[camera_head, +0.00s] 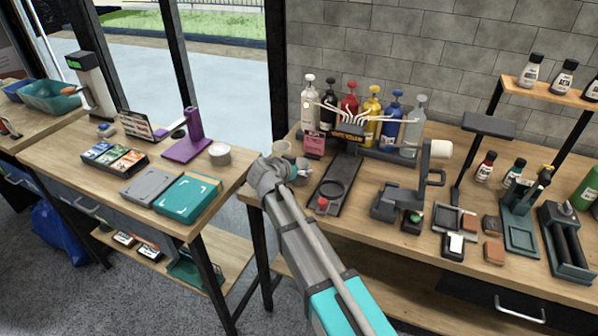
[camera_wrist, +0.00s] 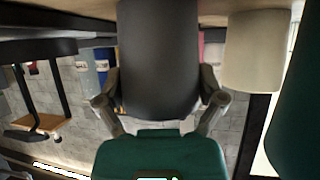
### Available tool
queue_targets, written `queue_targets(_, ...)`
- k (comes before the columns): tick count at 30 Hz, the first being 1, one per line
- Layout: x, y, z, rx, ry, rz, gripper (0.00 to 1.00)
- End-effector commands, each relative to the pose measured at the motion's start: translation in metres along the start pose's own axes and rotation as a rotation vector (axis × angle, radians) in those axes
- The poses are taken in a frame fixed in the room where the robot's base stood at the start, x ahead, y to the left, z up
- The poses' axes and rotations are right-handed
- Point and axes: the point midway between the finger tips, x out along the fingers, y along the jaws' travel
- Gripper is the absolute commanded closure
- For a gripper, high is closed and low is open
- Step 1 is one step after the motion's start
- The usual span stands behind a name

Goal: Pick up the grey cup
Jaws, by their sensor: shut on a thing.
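The grey cup (camera_wrist: 158,55) is a dark, smooth cup in the middle of the wrist view, which is upside down. My gripper (camera_wrist: 160,100) is shut on it, with one finger on each side. In the head view my gripper (camera_head: 290,168) is at the left end of the right-hand workbench, and my arm and gripper hide most of the cup. The cup's base is cut off in the wrist view, so I cannot tell whether it touches the bench.
A cream cup (camera_wrist: 255,50) stands close beside the grey cup; it also shows in the head view (camera_head: 281,148). A rack of pump bottles (camera_head: 350,115) is behind. The left table (camera_head: 60,155) is across a gap.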

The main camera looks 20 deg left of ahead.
Motion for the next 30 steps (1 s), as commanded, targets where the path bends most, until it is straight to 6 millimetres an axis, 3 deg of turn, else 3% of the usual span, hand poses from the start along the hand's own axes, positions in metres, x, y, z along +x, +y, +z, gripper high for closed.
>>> queue_targets(10,-0.005,0.0,-0.009,0.0,0.0,0.001,0.44)
queue_targets(19,-0.017,0.001,-0.032,0.001,-0.001,0.001,0.44)
queue_targets(30,-0.066,0.021,-0.055,0.0,-0.001,0.001,0.44)
